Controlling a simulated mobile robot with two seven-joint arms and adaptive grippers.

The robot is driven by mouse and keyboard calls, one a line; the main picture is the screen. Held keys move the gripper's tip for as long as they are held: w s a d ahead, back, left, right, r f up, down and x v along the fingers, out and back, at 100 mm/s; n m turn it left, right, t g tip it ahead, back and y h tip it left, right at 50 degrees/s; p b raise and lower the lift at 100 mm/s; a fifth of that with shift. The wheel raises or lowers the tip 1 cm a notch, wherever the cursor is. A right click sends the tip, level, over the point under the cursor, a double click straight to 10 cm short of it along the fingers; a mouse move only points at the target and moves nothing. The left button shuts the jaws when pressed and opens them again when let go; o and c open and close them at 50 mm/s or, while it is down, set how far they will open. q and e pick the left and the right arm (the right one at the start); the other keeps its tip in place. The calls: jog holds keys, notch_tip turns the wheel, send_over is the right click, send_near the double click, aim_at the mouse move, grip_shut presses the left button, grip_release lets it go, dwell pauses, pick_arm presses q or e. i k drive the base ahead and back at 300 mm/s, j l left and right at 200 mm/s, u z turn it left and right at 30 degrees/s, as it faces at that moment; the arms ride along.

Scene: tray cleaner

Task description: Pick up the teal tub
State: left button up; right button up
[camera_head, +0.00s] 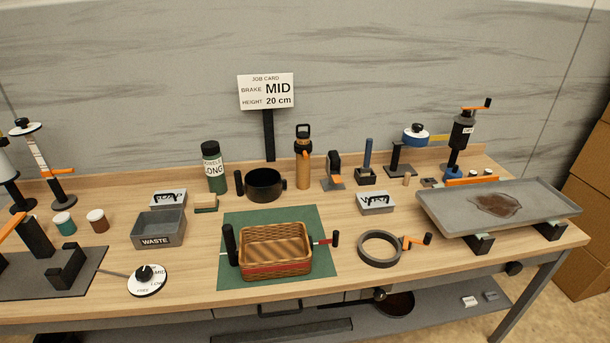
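The teal tub (65,226) is a small round pot with a white lid. It stands upright on the wooden bench at the left, just left of a similar brown tub (98,224) with a white lid. A small gap separates the two. Nothing covers the teal tub. Neither of my grippers can be made out in this view.
A grey WASTE bin (158,240) stands to the right of the tubs. A dark base plate with black posts (68,268) lies in front of them. A wicker basket (275,262) sits on a green mat (310,215). A grey tray (450,215) is at the right.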

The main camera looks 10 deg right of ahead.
aim_at(66, 224)
jog(key=u, duration=1.25)
jog(key=z, duration=0.4)
jog(key=i+j+z, duration=0.1)
jog(key=z, duration=0.35)
jog(key=j+z, duration=0.15)
jog(key=z, duration=0.25)
jog(key=j+z, duration=0.1)
jog(key=z, duration=0.35)
jog(key=j+z, duration=0.35)
jog(key=j, duration=0.15)
jog(key=k+j+z, duration=0.1)
jog(key=j+z, duration=0.25)
jog(key=j, duration=0.15)
